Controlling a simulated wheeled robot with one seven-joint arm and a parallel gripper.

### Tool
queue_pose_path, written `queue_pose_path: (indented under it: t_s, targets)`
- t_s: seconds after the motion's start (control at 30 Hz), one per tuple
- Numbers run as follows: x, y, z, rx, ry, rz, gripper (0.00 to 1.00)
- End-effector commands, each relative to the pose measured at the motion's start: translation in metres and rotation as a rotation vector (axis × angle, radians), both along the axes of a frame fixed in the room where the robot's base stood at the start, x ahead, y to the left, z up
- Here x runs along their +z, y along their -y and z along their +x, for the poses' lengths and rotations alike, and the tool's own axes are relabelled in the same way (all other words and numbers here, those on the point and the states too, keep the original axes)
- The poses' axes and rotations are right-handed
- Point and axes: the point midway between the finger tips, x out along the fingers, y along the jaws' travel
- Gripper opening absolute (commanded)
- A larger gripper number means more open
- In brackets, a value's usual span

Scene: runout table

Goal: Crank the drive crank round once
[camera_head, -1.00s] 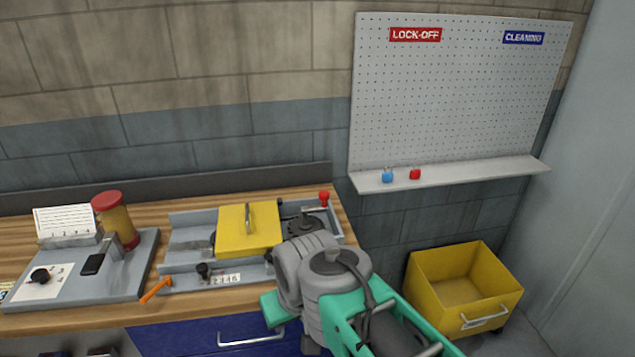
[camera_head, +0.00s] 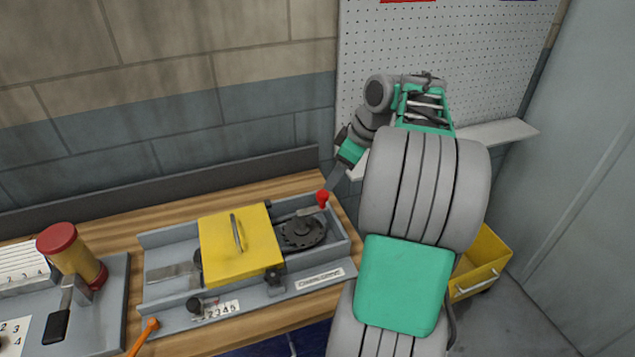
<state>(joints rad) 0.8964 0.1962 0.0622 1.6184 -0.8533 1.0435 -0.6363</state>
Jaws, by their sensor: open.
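The drive crank (camera_head: 302,231) is a dark disc with an arm and a red knob (camera_head: 322,197), at the right end of the grey machine (camera_head: 160,238) on the wooden bench. My gripper (camera_head: 329,187) reaches down from the upper right, with its fingertips close to the red knob. It is open. I cannot tell whether the fingers touch the knob or stand around it. A yellow cover (camera_head: 238,262) with a handle hides the middle of the machine.
An orange-handled tool (camera_head: 143,337) lies at the machine's front left. A grey board with a red-capped jar (camera_head: 72,255) stands further left. My arm fills the right side, partly hiding the pegboard shelf (camera_head: 492,134) and the yellow bin (camera_head: 484,265).

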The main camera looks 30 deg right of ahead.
Motion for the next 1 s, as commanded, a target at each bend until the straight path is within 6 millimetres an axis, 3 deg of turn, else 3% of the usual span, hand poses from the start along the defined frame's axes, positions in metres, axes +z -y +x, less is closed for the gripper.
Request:
queue_pose_path:
  t_s: [0.4,0.7,1.0]
  targets:
    - [-0.063,-0.018,0.025,0.004,-0.001,0.002,0.52]
    - [-0.068,-0.017,0.025,0.001,-0.001,0.0,0.52]
    - [-0.068,-0.017,0.025,0.0,0.0,0.001,0.27]
